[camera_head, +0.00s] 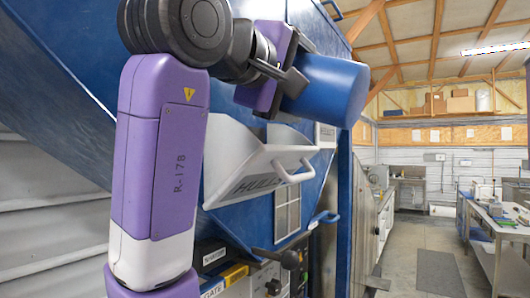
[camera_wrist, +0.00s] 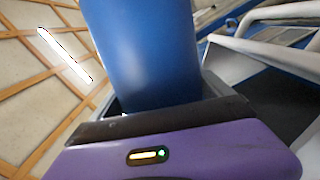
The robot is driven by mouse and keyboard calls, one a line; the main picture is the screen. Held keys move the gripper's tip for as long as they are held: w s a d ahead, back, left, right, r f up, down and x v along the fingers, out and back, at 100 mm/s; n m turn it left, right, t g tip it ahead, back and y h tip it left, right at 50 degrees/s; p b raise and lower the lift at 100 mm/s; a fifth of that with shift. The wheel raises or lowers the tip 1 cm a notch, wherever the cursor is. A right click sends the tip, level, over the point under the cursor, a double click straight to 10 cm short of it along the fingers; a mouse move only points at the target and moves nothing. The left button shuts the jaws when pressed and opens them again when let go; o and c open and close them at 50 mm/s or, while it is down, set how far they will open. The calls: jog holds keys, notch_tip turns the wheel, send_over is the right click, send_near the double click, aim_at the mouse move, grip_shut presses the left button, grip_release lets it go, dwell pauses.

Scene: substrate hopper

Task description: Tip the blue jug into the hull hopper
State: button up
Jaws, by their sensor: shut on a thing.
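The blue jug (camera_head: 328,88) is held in my gripper (camera_head: 285,82), in the air above and a little right of the white hopper marked HULLS (camera_head: 262,182). The jug is tilted onto its side, its far end toward the right of the head view. Its opening and contents are hidden. In the wrist view the jug (camera_wrist: 145,50) rises from behind the purple gripper body (camera_wrist: 185,150). The fingers are shut on the jug, mostly hidden. The hopper's pale rim and dark inside (camera_wrist: 255,85) show at the right of the wrist view.
An open floor aisle (camera_head: 415,235) and a workbench (camera_head: 505,235) lie to the right.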

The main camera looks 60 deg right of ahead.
jog(key=shift+w+f+n, duration=0.3)
jog(key=shift+f+n, duration=0.5)
jog(key=shift+w+f+n, duration=0.25)
jog(key=shift+n, duration=0.45)
jog(key=n, duration=0.1)
jog(key=w+n+p, duration=0.1)
jog(key=shift+f+n, duration=0.2)
jog(key=shift+n, duration=0.1)
jog(key=shift+w+r+n, duration=0.1)
jog(key=shift+w+n, duration=0.45)
jog(key=shift+n, duration=0.65)
